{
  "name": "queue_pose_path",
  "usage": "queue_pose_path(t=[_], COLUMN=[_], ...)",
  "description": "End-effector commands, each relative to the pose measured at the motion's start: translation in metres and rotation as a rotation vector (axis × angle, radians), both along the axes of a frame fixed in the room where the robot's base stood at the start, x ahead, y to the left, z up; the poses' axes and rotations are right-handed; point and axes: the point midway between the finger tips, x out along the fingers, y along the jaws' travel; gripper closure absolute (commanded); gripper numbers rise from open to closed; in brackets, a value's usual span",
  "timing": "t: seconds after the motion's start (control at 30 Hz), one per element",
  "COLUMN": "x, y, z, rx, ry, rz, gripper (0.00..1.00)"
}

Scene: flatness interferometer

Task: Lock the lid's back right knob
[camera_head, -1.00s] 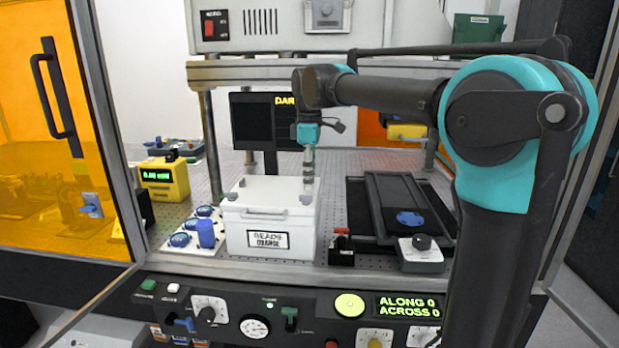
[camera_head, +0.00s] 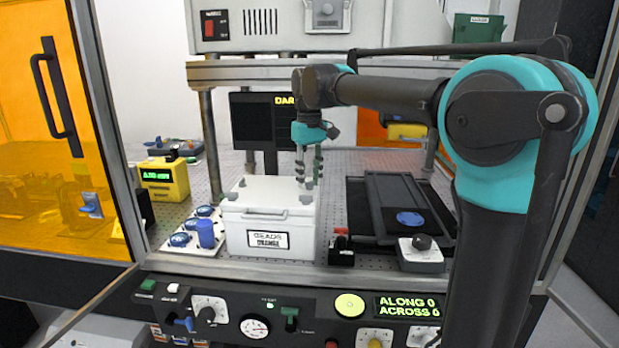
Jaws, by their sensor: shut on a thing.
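The white box with a lid (camera_head: 262,190) stands on the perforated bench, with a label on its front. Grey knobs sit at the lid's corners: one at front left (camera_head: 233,196), one at front right (camera_head: 305,199), one at back left (camera_head: 242,182). My gripper (camera_head: 308,184) points down at the lid's back right corner, its fingers shut around the knob there. The fingers hide most of that back right knob, so I cannot tell its turn angle.
A white plate with blue round pieces (camera_head: 180,240) and a blue cylinder (camera_head: 206,233) stand left of the box. A dark rail stage (camera_head: 372,205) and a small black block with a red top (camera_head: 341,250) stand to its right. A dark monitor (camera_head: 258,120) is behind.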

Motion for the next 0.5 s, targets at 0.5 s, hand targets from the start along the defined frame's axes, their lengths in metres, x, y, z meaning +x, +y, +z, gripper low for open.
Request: queue_pose_path(t=[0.5], x=[0.0005], y=[0.0001], z=[0.0004], rx=[0.0], ry=[-0.001], rz=[-0.452], gripper=[0.98])
